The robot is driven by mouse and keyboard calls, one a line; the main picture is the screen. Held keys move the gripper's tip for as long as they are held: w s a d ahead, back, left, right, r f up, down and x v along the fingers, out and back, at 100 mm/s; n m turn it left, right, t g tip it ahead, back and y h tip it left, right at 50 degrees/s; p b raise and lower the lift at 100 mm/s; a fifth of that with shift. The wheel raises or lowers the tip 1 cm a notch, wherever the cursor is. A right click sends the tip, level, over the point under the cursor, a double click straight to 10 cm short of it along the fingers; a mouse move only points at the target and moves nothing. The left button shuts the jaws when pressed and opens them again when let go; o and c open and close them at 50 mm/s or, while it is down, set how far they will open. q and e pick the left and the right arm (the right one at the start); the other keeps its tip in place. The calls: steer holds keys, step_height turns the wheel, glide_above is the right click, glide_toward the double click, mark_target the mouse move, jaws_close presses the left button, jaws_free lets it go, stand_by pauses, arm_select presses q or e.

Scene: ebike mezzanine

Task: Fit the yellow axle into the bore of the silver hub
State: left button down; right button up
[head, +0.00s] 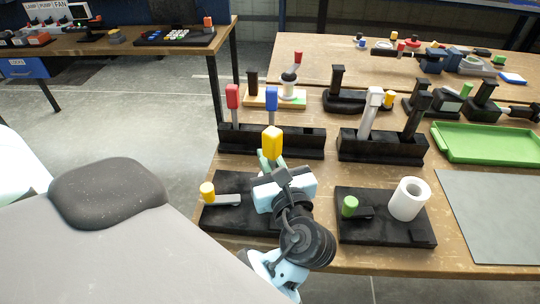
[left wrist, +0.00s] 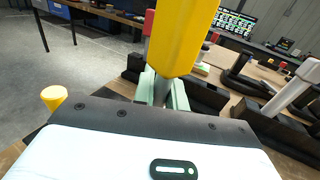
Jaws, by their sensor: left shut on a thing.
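My left gripper (head: 271,162) is shut on the yellow axle (head: 272,142), which stands upright in its fingers, yellow end up. In the left wrist view the yellow end (left wrist: 183,38) rises close to the camera, with a grey shaft below between the pale green fingers (left wrist: 163,92). The gripper is over a black fixture plate (head: 232,183) with a yellow peg (head: 207,190) and grey bar (head: 226,199); my arm hides much of this plate. No clearly silver hub shows. A whitish cylinder with an open bore (head: 408,198) stands on the plate to the right. My right gripper is out of view.
Black racks stand behind the fixtures, holding red (head: 232,97), blue (head: 271,98) and grey (head: 373,98) handled pieces. The right plate (head: 387,232) also bears a green peg (head: 350,206). A green tray (head: 490,145) and a bare grey mat (head: 497,212) lie right.

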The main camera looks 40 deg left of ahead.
arm_select(q)
steer(key=shift+f, duration=0.7)
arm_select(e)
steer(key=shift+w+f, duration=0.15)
arm_select(q)
steer(key=c, duration=1.3)
jaws_free()
steer(key=shift+c, duration=0.2)
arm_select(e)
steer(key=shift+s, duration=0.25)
